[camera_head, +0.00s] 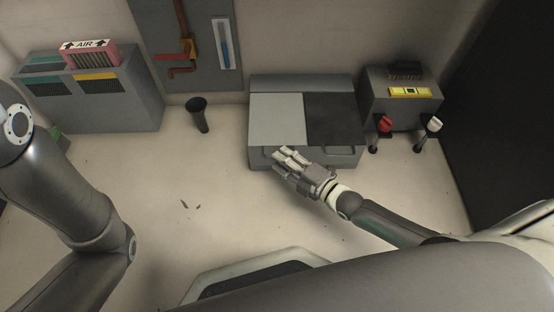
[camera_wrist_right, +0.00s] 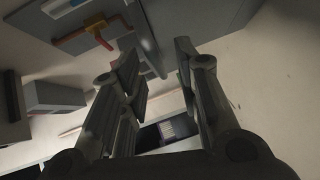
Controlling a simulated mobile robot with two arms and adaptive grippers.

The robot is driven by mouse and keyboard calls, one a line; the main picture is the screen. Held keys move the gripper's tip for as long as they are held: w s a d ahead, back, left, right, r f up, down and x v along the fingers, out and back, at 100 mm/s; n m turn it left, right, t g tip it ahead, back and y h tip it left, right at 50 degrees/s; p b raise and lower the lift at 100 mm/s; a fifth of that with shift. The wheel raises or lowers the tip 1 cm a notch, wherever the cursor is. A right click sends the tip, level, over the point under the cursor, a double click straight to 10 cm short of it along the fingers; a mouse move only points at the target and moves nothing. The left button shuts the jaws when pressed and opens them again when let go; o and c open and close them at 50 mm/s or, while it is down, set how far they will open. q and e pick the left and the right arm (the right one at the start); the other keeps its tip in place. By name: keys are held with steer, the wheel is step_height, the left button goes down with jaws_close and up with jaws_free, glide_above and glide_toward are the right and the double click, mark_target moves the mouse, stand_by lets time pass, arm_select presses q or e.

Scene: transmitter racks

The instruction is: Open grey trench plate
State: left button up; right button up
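The grey trench plate (camera_head: 276,118) is the light grey left half of the top of a low grey unit against the back wall. It lies flat and looks closed, beside a darker plate (camera_head: 331,118). My right gripper (camera_head: 285,154) is at the front edge of the unit, in front of the light plate, and covers part of the handle area there. I cannot tell whether it touches. In the right wrist view its fingers (camera_wrist_right: 157,78) are apart with nothing seen held between them. My left arm shows at the left, but its gripper is out of view.
A grey cabinet (camera_head: 402,112) with red and white levers stands right of the unit. A dark cup-like pipe (camera_head: 198,115) stands on the floor to its left. A vented cabinet (camera_head: 95,105) with an AIR sign is farther left. The floor in front is mostly clear.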

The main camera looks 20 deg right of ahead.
steer(key=shift+b+x, duration=0.5)
steer(key=shift+x, duration=0.9)
steer(key=shift+r, duration=0.1)
steer(key=shift+c, duration=0.3)
steer(key=shift+s, duration=0.1)
jaws_close()
